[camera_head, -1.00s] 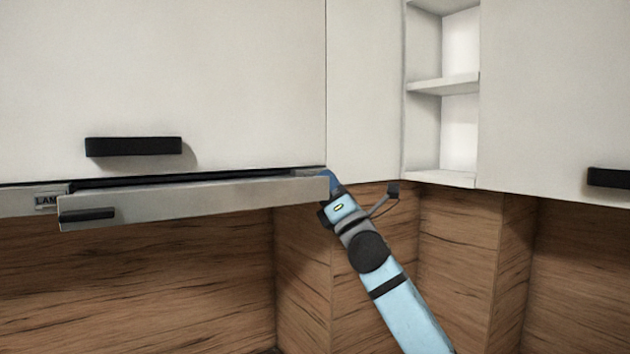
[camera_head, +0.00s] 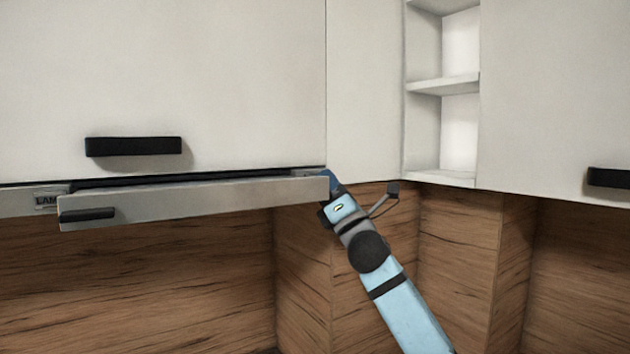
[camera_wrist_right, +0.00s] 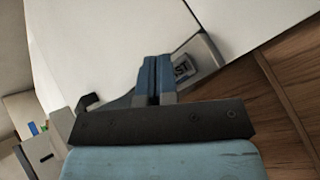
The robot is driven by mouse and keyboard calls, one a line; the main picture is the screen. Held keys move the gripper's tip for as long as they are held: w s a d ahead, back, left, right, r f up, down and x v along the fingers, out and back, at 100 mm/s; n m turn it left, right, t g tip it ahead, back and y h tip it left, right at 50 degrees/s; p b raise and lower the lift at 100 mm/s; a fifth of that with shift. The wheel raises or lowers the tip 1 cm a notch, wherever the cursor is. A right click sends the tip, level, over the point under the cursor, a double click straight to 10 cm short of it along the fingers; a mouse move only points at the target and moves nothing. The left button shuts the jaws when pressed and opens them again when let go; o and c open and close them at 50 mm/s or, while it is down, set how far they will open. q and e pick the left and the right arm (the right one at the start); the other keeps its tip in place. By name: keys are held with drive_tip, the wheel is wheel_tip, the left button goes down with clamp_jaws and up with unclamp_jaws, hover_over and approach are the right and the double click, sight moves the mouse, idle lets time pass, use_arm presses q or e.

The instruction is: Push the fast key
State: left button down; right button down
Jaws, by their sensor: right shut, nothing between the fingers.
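The key whose visible lettering reads "ST" (camera_wrist_right: 183,68) is on a grey panel under the white cabinet in the right wrist view. The fingers hide its left part, so I cannot read the whole label. My right gripper (camera_wrist_right: 157,64) is shut and empty, its blue fingertips at the key's left edge; I cannot tell whether they touch it. In the head view, my right gripper (camera_head: 328,181) is at the right end of the pulled-out hood front (camera_head: 200,202), which hides the key there. My left gripper is not in view.
A label reading "LAM" (camera_head: 46,200) shows at the hood's left end. A black handle (camera_head: 87,215) is on the hood front, another (camera_head: 133,146) on the cabinet door above. Open shelves (camera_head: 443,84) stand to the right.

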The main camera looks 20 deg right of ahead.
drive_tip(key=shift+w, duration=0.15)
drive_tip(key=shift+w+a, duration=0.1)
drive_tip(key=shift+w, duration=0.2)
drive_tip(key=shift+w, duration=0.15)
idle(0.3)
drive_tip(key=shift+s, duration=0.65)
drive_tip(key=shift+s, duration=0.1)
drive_tip(key=s, duration=0.3)
drive_tip(key=s+d, duration=0.1)
drive_tip(key=s, duration=0.1)
drive_tip(key=shift+s+p, duration=0.3)
drive_tip(key=shift+s, duration=0.05)
